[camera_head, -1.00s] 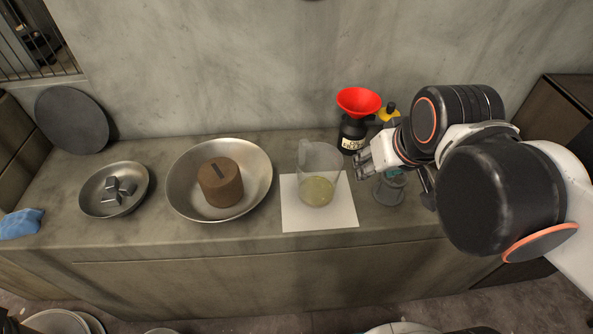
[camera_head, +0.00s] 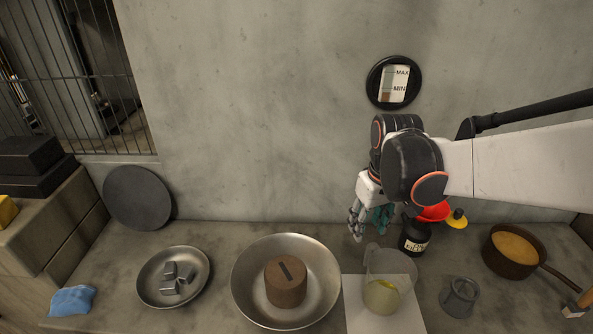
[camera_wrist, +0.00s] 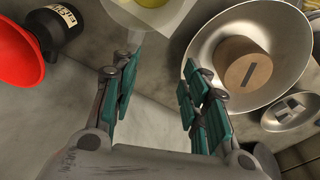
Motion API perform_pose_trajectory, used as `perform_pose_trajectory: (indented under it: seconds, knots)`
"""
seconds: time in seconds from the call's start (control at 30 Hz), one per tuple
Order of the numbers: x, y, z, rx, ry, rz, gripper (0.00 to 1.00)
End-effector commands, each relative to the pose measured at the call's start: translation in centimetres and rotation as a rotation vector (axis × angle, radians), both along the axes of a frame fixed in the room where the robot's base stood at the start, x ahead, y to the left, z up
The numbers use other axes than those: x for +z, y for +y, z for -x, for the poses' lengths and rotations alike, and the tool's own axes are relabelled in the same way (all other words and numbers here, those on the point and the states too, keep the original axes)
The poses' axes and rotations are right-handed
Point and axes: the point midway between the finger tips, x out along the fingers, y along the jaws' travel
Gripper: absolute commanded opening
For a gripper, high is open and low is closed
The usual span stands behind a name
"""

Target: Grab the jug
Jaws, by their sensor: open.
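A clear jug (camera_head: 388,265) with yellowish liquid stands upright on a white sheet (camera_head: 360,318) on the counter. Part of it shows at the top edge of the wrist view (camera_wrist: 151,3). My gripper (camera_head: 367,220) is open and empty, raised behind and slightly left of the jug in the head view, apart from it. In the wrist view its teal-padded fingers (camera_wrist: 158,75) are spread, with counter and wall between them. A small grey see-through vessel with a handle (camera_head: 460,298) stands right of the sheet.
A large metal bowl (camera_head: 322,270) holding a brown weight (camera_head: 286,283) is left of the jug. A black bottle (camera_head: 413,238) with a red funnel (camera_head: 434,212) stands behind it. A brown pan (camera_head: 496,262) is at right. A smaller bowl (camera_head: 200,278) is further left.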

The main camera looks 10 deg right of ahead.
Motion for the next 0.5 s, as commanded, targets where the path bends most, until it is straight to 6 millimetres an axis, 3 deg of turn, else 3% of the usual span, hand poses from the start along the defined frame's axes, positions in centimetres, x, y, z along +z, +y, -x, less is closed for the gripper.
perform_pose_trajectory:
  seconds: [0.23, 0.5]
  knots:
    - [-1.0, -2.8, -2.8, 0.007, 0.077, 0.002, 0.42]
    - [-2.5, -3.8, -3.4, 0.014, 0.109, 0.002, 0.42]
